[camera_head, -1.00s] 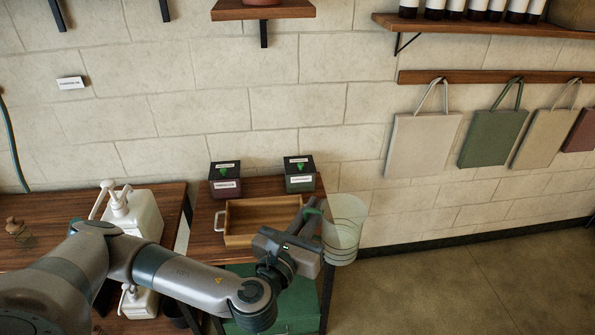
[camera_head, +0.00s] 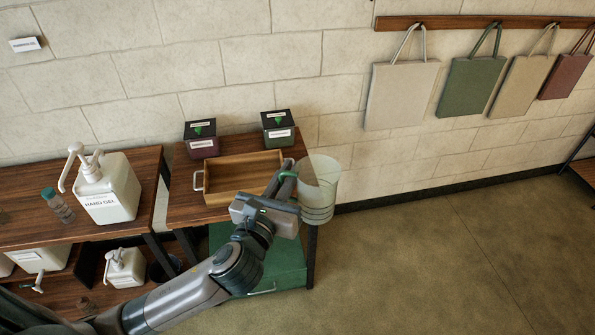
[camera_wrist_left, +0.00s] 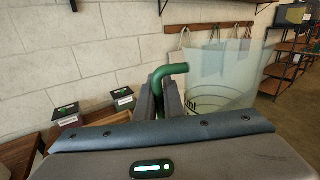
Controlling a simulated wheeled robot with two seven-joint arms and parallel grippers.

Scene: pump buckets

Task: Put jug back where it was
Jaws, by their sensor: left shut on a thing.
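The jug (camera_head: 319,190) is a clear, translucent vessel with a green handle. My left gripper (camera_head: 283,187) is shut on its green handle. In the left wrist view the green handle (camera_wrist_left: 170,73) sits between the fingers, and the see-through jug body (camera_wrist_left: 225,78) extends to the right. The jug is upright and appears in front of the right edge of the small wooden table (camera_head: 185,196); I cannot tell whether its base touches anything. My right gripper is not in view.
A wooden tray (camera_head: 212,181) with a metal handle lies on the small table. A hand gel pump bottle (camera_head: 107,190) stands on the left table. Floor at right is clear.

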